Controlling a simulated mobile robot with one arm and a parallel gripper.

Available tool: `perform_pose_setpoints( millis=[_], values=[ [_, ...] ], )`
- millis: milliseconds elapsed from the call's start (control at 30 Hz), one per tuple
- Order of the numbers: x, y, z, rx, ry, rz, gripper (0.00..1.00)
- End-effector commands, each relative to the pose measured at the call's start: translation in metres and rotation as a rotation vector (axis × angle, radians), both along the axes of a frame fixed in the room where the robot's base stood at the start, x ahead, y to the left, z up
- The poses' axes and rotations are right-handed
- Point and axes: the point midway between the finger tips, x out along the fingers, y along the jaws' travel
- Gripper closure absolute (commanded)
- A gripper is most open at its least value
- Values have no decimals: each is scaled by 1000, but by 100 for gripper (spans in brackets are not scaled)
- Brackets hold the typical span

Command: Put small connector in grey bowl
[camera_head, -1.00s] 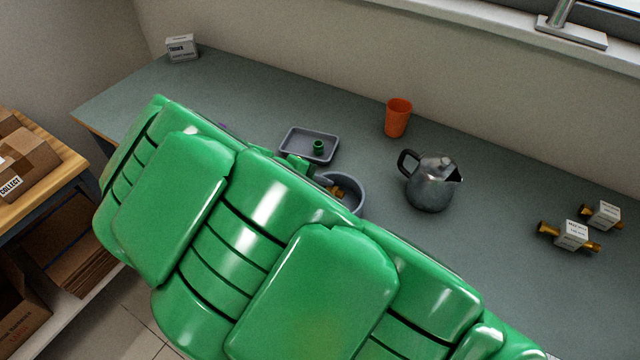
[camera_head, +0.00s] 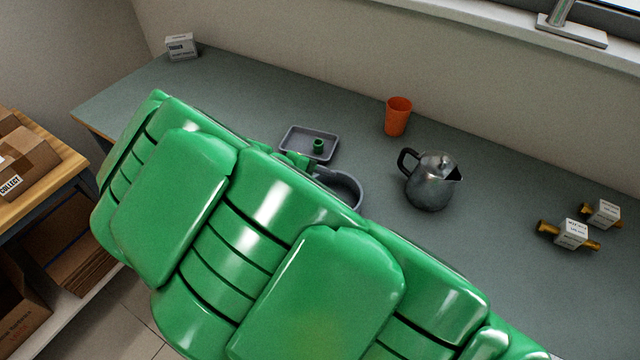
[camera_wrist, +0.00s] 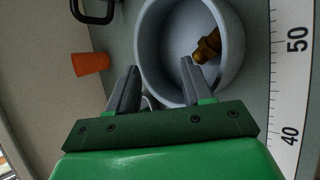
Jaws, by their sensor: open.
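The grey bowl (camera_head: 349,181) stands on the bench and is partly hidden behind my green arm in the head view. It also shows in the wrist view (camera_wrist: 236,50). A small brass connector (camera_wrist: 207,46) lies inside the bowl, near its wall, in the wrist view; it does not show in the head view now. My gripper (camera_wrist: 160,80) is open, with nothing visible between its fingers. In the wrist view one finger overlaps the bowl's interior close to the connector, and the other appears outside the rim. The exact gap to the connector cannot be told.
A grey tray (camera_head: 290,146) with a green fitting (camera_head: 319,146) is behind the bowl. A metal jug (camera_head: 432,184) and an orange cup (camera_head: 397,117) stand to the right. Two labelled brass fittings (camera_head: 571,235) (camera_head: 604,214) lie farther right. A measuring strip (camera_wrist: 290,90) runs beside the bowl.

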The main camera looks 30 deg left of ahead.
Motion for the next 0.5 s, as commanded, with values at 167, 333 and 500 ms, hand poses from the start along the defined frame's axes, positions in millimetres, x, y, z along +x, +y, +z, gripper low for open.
perform_pose_setpoints(
  millis=[167, 333, 500],
  values=[
    [0, 0, 21, 2, -1, -1, 50],
    [0, 0, 41, 4, -2, 1, 50],
    [0, 0, 57, 2, -2, 0, 50]
  ],
)
